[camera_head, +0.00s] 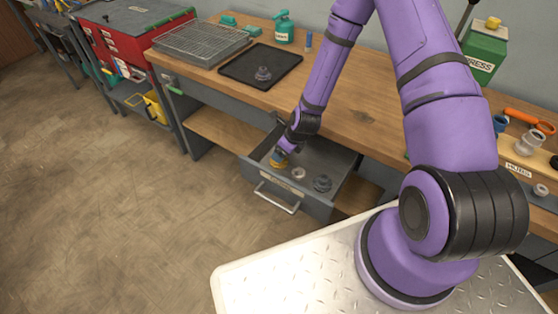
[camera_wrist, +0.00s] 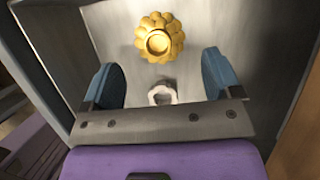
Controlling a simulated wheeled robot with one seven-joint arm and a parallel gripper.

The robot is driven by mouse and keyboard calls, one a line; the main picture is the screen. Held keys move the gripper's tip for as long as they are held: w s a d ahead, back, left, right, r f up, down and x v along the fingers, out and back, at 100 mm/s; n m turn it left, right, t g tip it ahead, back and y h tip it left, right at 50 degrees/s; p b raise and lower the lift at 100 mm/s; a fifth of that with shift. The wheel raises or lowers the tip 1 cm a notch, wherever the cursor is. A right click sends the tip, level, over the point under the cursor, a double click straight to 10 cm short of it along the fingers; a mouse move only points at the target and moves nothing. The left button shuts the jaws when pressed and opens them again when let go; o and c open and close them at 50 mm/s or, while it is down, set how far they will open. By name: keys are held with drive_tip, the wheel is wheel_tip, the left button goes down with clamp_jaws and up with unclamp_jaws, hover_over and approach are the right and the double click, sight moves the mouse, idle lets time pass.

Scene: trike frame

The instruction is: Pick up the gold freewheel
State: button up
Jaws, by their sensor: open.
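The gold freewheel (camera_wrist: 174,47) lies on the floor of the open drawer (camera_head: 330,204). In the wrist view it is round with a scalloped edge and a central hole. My gripper (camera_wrist: 162,82) is open, with one blue finger on each side, and nothing is between the fingertips. The freewheel shows ahead of the fingers, roughly centred between them. In the head view my gripper (camera_head: 285,152) reaches down into the drawer and partly covers the gold freewheel (camera_head: 277,163).
A small silver ring (camera_head: 298,173) and a dark grey sprocket-like part (camera_head: 322,184) lie in the same drawer, right of the freewheel. The drawer walls stand close around my gripper. On the bench above is a black tray (camera_head: 235,70) with a grey part on it.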

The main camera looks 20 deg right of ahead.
drive_tip(key=shift+x, duration=2.75)
drive_tip(key=shift+a+r, duration=0.1)
drive_tip(key=c, duration=0.9)
